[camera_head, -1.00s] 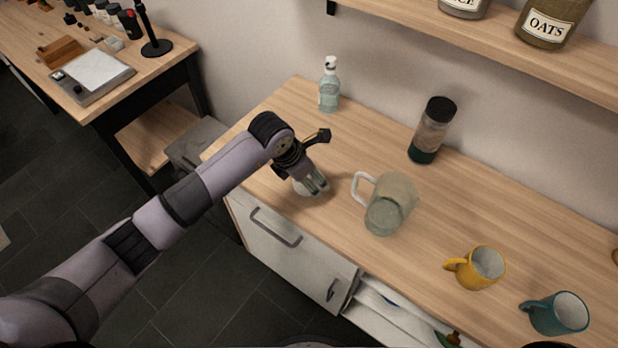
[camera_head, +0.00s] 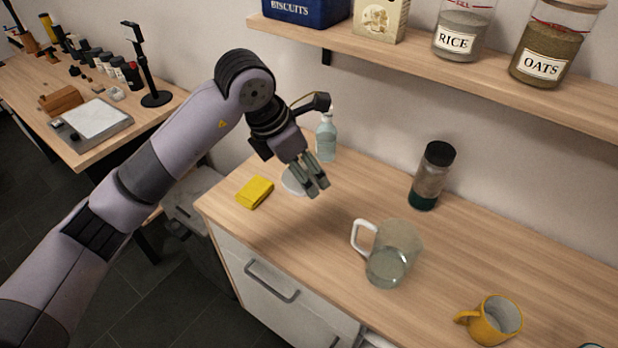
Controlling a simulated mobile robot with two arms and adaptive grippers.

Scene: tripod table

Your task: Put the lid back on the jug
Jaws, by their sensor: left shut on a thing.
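The clear jug (camera_head: 398,243) with a white handle stands upright on the wooden counter, its handle toward the left. I see no lid on it. My left gripper (camera_head: 318,190) is to the left of the jug in the picture, above the counter, fingers pointing down. It is shut on the pale round lid (camera_head: 293,182), which shows at the left of the fingers and is partly hidden by them. The lid appears to be held above the counter. My right gripper is not in view.
A yellow cloth or sponge (camera_head: 255,192) lies near the counter's left end. A soap bottle (camera_head: 326,138) stands behind the gripper, a dark-capped shaker (camera_head: 432,177) behind the jug, and a yellow mug (camera_head: 494,320) to the right. The wall shelf (camera_head: 440,68) overhangs. Counter between lid and jug is clear.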

